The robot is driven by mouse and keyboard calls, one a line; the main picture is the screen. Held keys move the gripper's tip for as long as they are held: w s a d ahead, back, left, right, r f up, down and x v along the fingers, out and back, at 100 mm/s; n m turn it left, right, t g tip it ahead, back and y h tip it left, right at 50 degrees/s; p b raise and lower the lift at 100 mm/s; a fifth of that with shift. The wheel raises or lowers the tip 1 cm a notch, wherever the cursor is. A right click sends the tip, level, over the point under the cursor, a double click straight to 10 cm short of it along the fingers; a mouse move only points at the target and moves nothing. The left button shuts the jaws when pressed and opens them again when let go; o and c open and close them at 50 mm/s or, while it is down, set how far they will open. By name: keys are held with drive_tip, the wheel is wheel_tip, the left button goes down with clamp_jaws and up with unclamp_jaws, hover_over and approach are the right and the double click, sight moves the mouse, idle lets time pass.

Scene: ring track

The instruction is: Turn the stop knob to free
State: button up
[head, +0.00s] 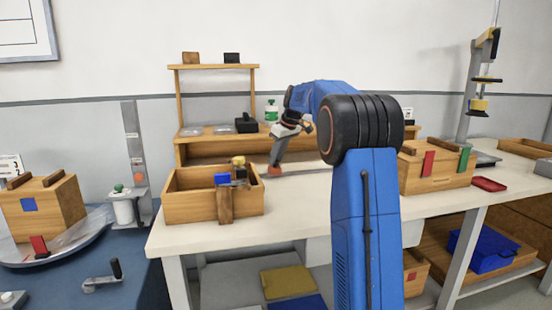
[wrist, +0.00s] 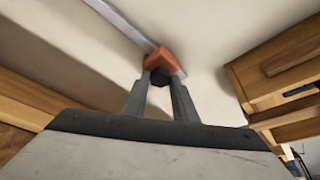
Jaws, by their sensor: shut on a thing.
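An orange stop block (wrist: 158,60) sits on a thin metal rail (wrist: 118,20) on the pale worktop. A dark knob (wrist: 160,76) is on the block's near side, between my fingertips. My gripper (wrist: 160,88) is shut on this knob. In the head view my gripper (head: 275,165) reaches down to the orange block (head: 274,171) beside the wooden box. The fingers partly cover the knob, and I cannot tell which way it is turned.
An open wooden box (head: 185,209) with small fittings stands left of my gripper. A wooden shelf unit (head: 213,67) is behind it. Another wooden box (head: 436,178) with red and green parts stands right of my arm. Bare worktop (head: 300,205) lies in front.

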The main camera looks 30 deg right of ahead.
drive_tip(key=shift+n, duration=0.7)
drive_tip(key=shift+y, duration=0.3)
drive_tip(key=o, duration=1.1)
drive_tip(key=v, duration=1.7)
drive_tip(key=shift+w+d+r, duration=0.15)
drive_tip(key=shift+r, duration=0.05)
